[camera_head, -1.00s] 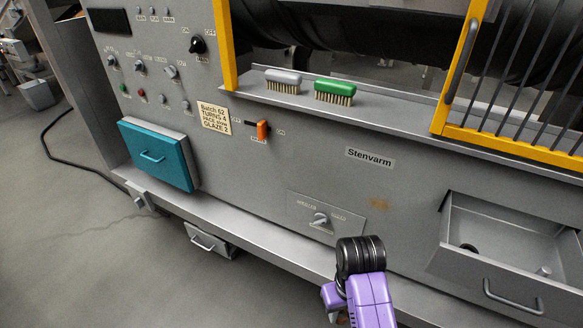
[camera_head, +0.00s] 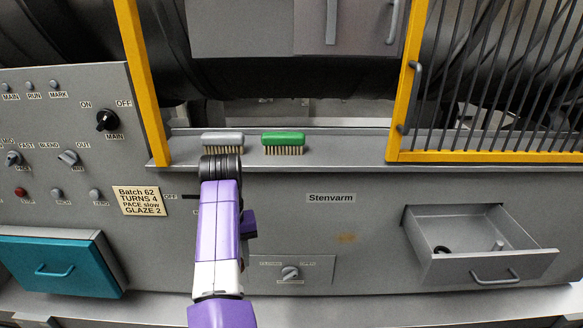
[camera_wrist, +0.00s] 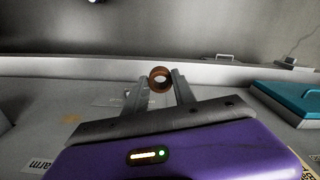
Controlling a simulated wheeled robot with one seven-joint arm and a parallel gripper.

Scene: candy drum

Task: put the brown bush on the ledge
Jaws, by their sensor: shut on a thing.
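The brown bush (camera_wrist: 160,78) is a short ring with an open hole, seen in the wrist view. My gripper (camera_wrist: 161,84) is shut on it, with the bush between its fingertips. In the head view my purple arm reaches up in front of the machine, and its black joint covers the ledge's front just below the grey brush. The gripper and the bush are hidden in that view. The ledge (camera_head: 345,155) is a long grey shelf across the machine's front, under the drum opening.
A grey brush (camera_head: 222,137) and a green brush (camera_head: 284,138) stand on the ledge. Its stretch right of the green brush is bare. Yellow barred guard (camera_head: 400,95) rises farther right. Below are an open grey drawer (camera_head: 480,250) and a teal drawer (camera_head: 60,265).

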